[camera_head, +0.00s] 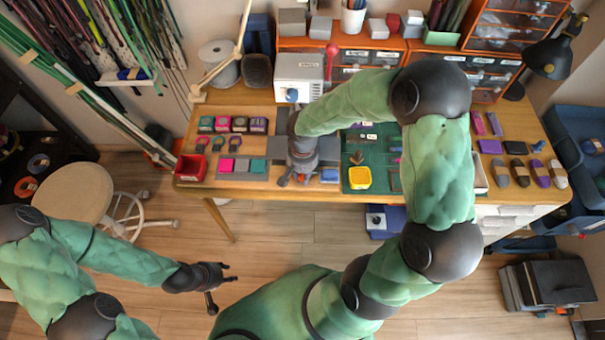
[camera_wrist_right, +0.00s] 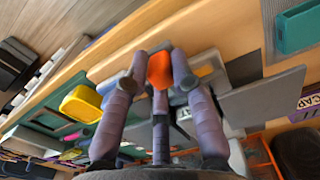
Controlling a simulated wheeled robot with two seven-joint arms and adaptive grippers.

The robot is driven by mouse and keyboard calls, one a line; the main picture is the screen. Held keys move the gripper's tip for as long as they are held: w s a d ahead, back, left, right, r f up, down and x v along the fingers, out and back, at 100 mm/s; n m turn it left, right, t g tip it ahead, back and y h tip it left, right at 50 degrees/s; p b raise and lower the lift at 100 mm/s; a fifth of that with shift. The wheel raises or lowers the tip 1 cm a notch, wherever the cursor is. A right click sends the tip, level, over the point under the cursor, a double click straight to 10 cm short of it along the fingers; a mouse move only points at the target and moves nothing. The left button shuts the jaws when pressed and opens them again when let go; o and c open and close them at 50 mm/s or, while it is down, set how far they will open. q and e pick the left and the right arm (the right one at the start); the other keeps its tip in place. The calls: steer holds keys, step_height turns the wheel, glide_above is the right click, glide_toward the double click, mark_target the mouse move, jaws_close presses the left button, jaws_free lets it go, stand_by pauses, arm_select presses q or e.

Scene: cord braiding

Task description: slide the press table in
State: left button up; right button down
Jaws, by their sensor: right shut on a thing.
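The press (camera_head: 299,68), a white box with a blue knob, stands at the back of the workbench. My right gripper (camera_head: 298,180) reaches down in front of it, at the bench's front edge. In the wrist view its purple-grey fingers (camera_wrist_right: 158,62) are shut around an orange knob (camera_wrist_right: 160,72). A flat grey plate (camera_wrist_right: 262,98) lies beside the knob and looks like the press table; my fingers and arm hide where they join. My left gripper (camera_head: 221,286) is open and empty over the floor, away from the bench.
A red bin (camera_head: 190,168) and a grey tray (camera_head: 227,177) with pink and teal pieces lie left of my right gripper. A green mat (camera_head: 382,183) with a yellow dish (camera_head: 359,178) lies to the right. A stool (camera_head: 73,194) stands at the left.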

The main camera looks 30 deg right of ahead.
steer(key=w+d, duration=0.1)
steer(key=w, duration=0.1)
steer(key=w+d, duration=0.1)
steer(key=w, duration=0.2)
steer(key=w+d, duration=0.2)
steer(key=shift+w+d, duration=0.1)
steer(key=shift+w, duration=0.1)
steer(key=c, duration=1.2)
jaws_free()
steer(key=shift+o, duration=0.4)
steer(key=shift+r, duration=0.2)
step_height(320, 180, up, 12)
steer(key=shift+f, duration=0.25)
